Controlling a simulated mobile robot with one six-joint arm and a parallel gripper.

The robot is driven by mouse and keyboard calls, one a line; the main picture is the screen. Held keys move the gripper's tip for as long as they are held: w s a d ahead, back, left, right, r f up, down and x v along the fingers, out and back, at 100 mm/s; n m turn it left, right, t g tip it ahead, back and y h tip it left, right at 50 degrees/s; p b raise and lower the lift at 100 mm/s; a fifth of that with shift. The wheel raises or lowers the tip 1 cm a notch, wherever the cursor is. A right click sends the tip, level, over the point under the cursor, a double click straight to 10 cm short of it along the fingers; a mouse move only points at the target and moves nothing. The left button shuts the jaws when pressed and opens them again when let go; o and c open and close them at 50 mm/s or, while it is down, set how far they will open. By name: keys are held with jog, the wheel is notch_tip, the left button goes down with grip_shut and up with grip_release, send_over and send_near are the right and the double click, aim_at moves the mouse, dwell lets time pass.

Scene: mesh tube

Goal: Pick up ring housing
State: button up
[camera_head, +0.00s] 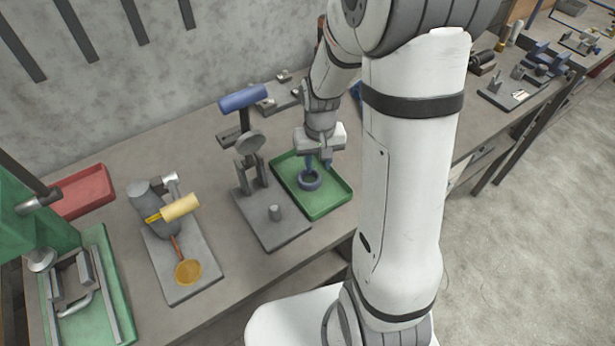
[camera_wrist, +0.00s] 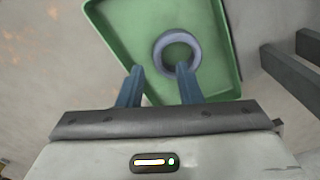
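The ring housing, a blue-grey ring (camera_head: 301,184), lies in the green tray (camera_head: 333,206) on the bench. In the wrist view the ring (camera_wrist: 159,53) is near the top middle, with the green tray (camera_wrist: 119,30) around it. My gripper (camera_head: 318,165) points down over the tray, close to the ring. In the wrist view my gripper (camera_wrist: 160,71) has its two blue fingers apart with nothing between them. The right fingertip overlaps the ring's near edge; the left fingertip is to the ring's left. Whether a finger touches the ring cannot be told.
A grey fixture with upright posts (camera_head: 270,231) stands just left of the tray. My arm hides part of the bench to the right.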

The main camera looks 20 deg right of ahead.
aim_at(319, 175)
jog(key=shift+s+d+f, duration=0.1)
jog(key=shift+s+f, duration=0.05)
jog(key=shift+f, duration=1.6)
jog(key=shift+c, duration=0.4)
grip_shut()
